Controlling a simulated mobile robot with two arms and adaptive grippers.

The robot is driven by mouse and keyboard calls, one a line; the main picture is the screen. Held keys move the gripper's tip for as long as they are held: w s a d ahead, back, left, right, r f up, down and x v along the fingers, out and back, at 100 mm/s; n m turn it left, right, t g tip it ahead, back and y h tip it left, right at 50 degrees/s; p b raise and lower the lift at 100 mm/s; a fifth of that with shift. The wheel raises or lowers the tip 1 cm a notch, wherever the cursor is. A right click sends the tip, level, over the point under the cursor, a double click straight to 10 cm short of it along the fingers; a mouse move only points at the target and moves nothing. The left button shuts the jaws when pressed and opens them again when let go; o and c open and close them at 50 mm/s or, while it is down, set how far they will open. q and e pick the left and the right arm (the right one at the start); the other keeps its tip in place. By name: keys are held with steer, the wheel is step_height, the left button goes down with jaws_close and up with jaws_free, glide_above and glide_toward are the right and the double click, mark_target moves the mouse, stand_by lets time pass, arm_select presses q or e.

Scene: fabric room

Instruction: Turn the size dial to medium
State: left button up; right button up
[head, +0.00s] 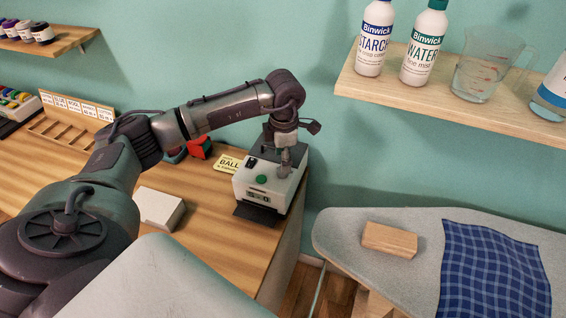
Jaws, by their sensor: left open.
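A white box-shaped machine (245,185) with a dark top stands at the right end of the wooden worktop. A green button (261,180), a black switch (251,162) and a small display (259,196) show on it. My left gripper (285,172) reaches down from above onto the right side of the machine's upper face. It is small here, and whether its fingers touch the machine cannot be told. The size dial is not clearly visible; the gripper covers the spot to the right of the button. My right gripper is not in view.
A yellow "BALL" card (228,163) and a red block (200,148) lie left of the machine. A white block (160,208) is nearer on the worktop (215,220). An ironing board (340,228) stands right, with a bottle shelf (440,92) above.

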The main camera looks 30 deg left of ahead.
arm_select(q)
steer(key=shift+w+f+p, duration=0.1)
steer(key=shift+f+p, duration=0.25)
steer(key=shift+f, duration=1.7)
jaws_close()
